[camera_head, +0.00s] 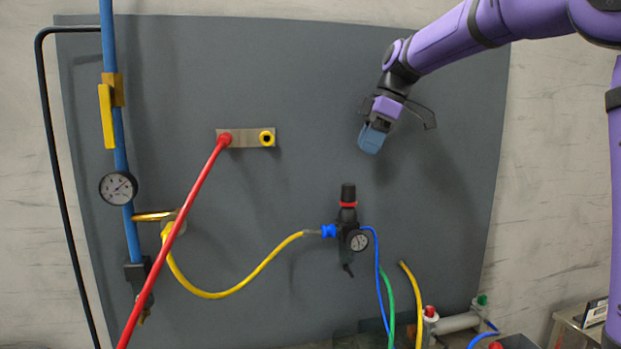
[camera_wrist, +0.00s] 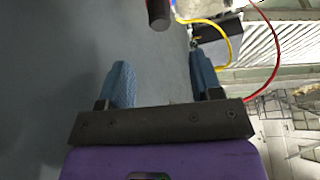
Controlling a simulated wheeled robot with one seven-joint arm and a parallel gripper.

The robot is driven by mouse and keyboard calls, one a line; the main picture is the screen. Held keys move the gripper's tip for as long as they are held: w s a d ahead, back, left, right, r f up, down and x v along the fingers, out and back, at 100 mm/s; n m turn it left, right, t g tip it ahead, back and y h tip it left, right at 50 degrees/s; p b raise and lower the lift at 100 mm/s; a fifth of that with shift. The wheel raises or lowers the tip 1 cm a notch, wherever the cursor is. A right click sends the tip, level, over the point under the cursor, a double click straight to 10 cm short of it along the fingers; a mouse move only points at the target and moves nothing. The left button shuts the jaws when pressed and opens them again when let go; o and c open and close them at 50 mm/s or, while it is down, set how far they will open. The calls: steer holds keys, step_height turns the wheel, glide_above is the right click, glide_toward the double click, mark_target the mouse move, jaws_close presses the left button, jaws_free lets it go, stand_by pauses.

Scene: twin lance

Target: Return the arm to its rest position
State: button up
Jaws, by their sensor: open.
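My purple arm reaches in from the upper right in the head view. My gripper (camera_head: 372,138) hangs in front of the grey panel, right of its middle, pointing down. In the wrist view my gripper (camera_wrist: 160,82) shows two blue fingers spread well apart with nothing between them. The black regulator knob (camera_wrist: 158,14) appears ahead of the fingers, apart from them. In the head view the regulator (camera_head: 348,218) with its red ring and gauge sits below and left of my gripper.
The grey panel (camera_head: 300,80) carries a blue pipe (camera_head: 121,160) with a gauge and yellow lever. A red hose (camera_head: 180,235) runs from a metal plate (camera_head: 247,138). A yellow hose (camera_head: 235,288) leads to the regulator. Several hoses and fittings (camera_head: 455,322) lie low right.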

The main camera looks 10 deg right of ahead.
steer(key=s+d+f+m+t+h, duration=0.1)
steer(key=s+f+m, duration=0.3)
steer(key=s, duration=0.7)
steer(key=s+d+f+m+t+h, duration=0.1)
steer(key=s+f+m, duration=0.3)
steer(key=s, duration=0.6)
steer(key=s+f+m+t+h, duration=0.2)
steer(key=s+f+m, duration=0.2)
steer(key=s, duration=0.7)
steer(key=m, duration=0.2)
steer(key=shift+s+d+f+m, duration=0.3)
steer(key=shift+d+f+m, duration=0.05)
steer(key=shift+d+m, duration=0.05)
stand_by(0.7)
